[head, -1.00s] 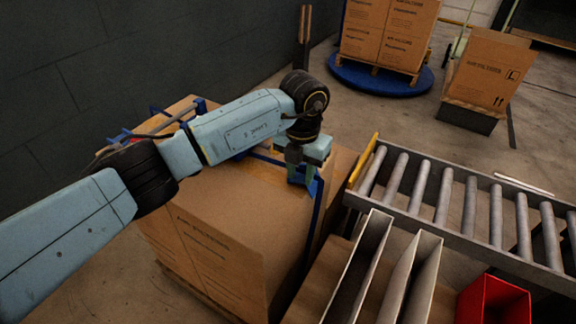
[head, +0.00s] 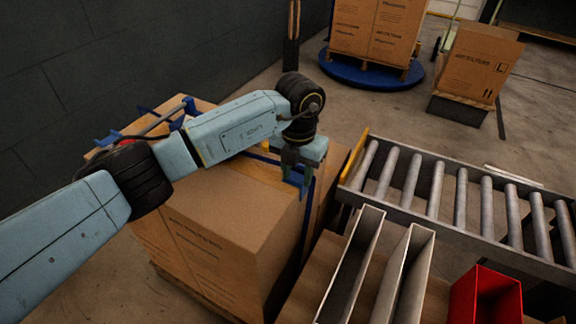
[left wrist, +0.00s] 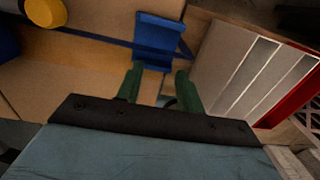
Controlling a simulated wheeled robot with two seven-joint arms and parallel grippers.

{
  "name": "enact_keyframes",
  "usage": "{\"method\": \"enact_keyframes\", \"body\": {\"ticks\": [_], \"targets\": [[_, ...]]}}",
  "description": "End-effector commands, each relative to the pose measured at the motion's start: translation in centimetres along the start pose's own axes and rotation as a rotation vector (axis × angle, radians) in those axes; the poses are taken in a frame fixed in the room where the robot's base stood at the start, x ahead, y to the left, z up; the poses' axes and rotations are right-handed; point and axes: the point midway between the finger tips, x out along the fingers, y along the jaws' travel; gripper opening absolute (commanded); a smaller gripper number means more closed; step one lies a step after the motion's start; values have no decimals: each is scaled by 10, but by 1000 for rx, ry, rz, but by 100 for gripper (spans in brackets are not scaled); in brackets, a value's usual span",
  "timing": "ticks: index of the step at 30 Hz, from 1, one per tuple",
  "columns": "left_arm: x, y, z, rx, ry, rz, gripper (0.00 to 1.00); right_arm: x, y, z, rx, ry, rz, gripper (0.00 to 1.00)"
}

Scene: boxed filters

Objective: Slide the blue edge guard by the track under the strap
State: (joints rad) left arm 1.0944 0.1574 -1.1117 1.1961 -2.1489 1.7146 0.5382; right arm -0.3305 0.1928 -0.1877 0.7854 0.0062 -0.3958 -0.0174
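The blue edge guard (head: 297,180) is at the top edge of the near carton stack (head: 215,205), on the side by the roller track (head: 435,190). In the left wrist view the guard (left wrist: 158,32) lies just beyond my fingertips, and its near end shows between them. My left gripper (head: 300,165) points down at the guard. Its green fingers (left wrist: 158,72) are apart; whether they grip the guard is unclear. My right gripper is out of view.
Other blue guards (head: 105,140) sit at the stack's far left. Beside the stack are pale open channels (head: 350,265) and a red bin (head: 485,296). A carton pallet on a blue round base (head: 372,72) and a tilted carton (head: 480,65) stand behind, with open floor between.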

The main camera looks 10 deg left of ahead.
Motion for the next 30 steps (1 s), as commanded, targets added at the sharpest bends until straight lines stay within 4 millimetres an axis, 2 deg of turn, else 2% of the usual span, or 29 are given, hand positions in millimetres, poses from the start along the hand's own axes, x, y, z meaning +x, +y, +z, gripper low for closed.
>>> {"method": "enact_keyframes", "body": {"ticks": [1,20,26,30], "targets": [[23,4,-1,-6,5,8,41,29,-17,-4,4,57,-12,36],[19,2,0,-2,-1,3,41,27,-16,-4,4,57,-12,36],[6,3,0,1,-4,-1,41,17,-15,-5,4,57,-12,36],[-10,4,0,6,-8,-5,41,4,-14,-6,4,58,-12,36]]}}
